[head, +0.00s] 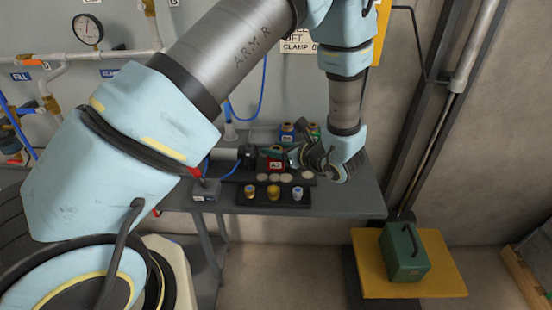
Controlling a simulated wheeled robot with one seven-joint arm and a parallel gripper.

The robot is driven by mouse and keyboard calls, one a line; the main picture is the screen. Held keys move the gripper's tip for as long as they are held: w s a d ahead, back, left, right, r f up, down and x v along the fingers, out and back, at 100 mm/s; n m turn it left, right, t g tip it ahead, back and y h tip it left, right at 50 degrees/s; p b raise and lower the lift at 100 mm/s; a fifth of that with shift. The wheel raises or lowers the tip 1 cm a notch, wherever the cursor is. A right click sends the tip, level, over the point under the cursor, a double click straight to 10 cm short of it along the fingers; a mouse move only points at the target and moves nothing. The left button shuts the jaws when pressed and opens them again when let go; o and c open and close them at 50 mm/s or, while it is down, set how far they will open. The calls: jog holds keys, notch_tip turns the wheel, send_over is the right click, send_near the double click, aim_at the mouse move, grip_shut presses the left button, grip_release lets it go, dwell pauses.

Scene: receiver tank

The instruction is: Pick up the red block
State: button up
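A small red item (275,165), which may be the red block, sits at the back of the grey bench, just left of my gripper. It is small, and its shape is hard to make out. My gripper (298,156) hangs over the bench at the end of my arm, with its fingers toward the left, close to the red item. I cannot tell whether the fingers touch it or whether they are open or shut. Part of the bench behind my gripper and wrist is hidden.
A dark tray (272,204) with three small capped bottles stands at the bench's front. Pale discs (285,178) lie behind it. A blue-labelled bottle (287,132) stands at the back. A grey box (205,190) is at left. A green case (404,252) sits on a yellow platform (366,262).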

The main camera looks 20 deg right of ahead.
jog(key=shift+s+f, duration=0.1)
jog(key=shift+f, duration=0.1)
grip_shut()
dwell(0.3)
